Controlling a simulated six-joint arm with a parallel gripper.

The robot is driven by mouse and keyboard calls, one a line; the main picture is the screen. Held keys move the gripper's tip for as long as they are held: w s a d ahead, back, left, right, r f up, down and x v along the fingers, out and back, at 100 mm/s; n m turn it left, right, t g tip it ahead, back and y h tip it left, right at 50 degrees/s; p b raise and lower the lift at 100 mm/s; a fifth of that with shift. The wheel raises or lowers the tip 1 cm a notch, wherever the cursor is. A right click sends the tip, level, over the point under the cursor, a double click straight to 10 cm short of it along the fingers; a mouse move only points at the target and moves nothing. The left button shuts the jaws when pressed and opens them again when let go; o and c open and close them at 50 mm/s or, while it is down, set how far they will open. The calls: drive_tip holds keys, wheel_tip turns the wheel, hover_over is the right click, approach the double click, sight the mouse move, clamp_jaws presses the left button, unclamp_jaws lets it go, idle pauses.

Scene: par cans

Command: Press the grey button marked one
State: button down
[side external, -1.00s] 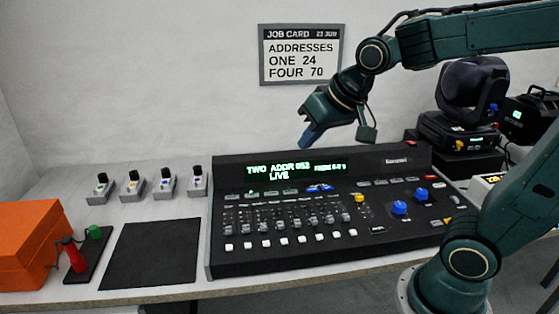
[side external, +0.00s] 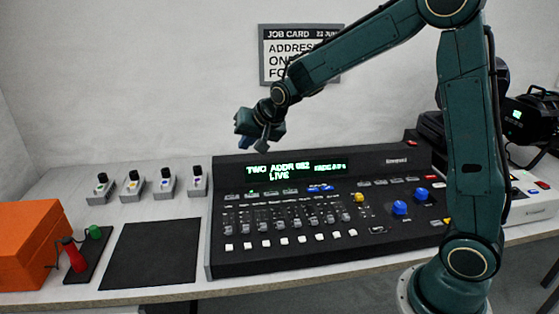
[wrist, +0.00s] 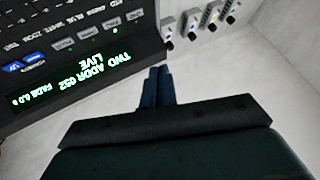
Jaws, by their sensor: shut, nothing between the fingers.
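A row of small grey buttons (side external: 271,192) sits below the console's display (side external: 283,173); the row also shows in the wrist view (wrist: 88,33). The display reads TWO, ADDR 052, LIVE. My gripper (side external: 243,144) is shut and empty, above and behind the console's back left edge, apart from the buttons. Its blue fingers (wrist: 158,76) are together in the wrist view.
The black console (side external: 300,260) carries faders, white keys and blue knobs (side external: 400,208). Several small switch units (side external: 135,187) stand left of it. A black mat (side external: 150,255), red handle (side external: 74,256) and orange box (side external: 30,245) lie further left. A job card (side external: 284,50) hangs behind, partly hidden.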

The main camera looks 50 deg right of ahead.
drive_tip(key=w+d+f+m, duration=0.2)
drive_tip(key=w+f, duration=0.7)
drive_tip(key=f, duration=0.1)
drive_tip(key=shift+d+m+t, duration=0.2)
drive_tip(key=shift+m+t, duration=0.2)
drive_tip(key=shift+f, duration=0.2)
approach(228, 196)
drive_tip(key=shift+w+d+r+x, duration=0.1)
drive_tip(key=shift+w+r+x, duration=0.05)
drive_tip(key=shift+x, duration=0.75)
drive_tip(key=shift+w+d+r+x, duration=0.1)
drive_tip(key=shift+w+r+x, duration=0.05)
drive_tip(key=shift+x, duration=0.7)
drive_tip(key=shift+w+d+r+x, duration=0.1)
drive_tip(key=shift+r+x, duration=0.05)
drive_tip(key=shift+x, duration=0.75)
drive_tip(key=shift+f, duration=0.75)
idle(1.1)
drive_tip(key=shift+r, duration=0.75)
drive_tip(key=shift+r, duration=2.55)
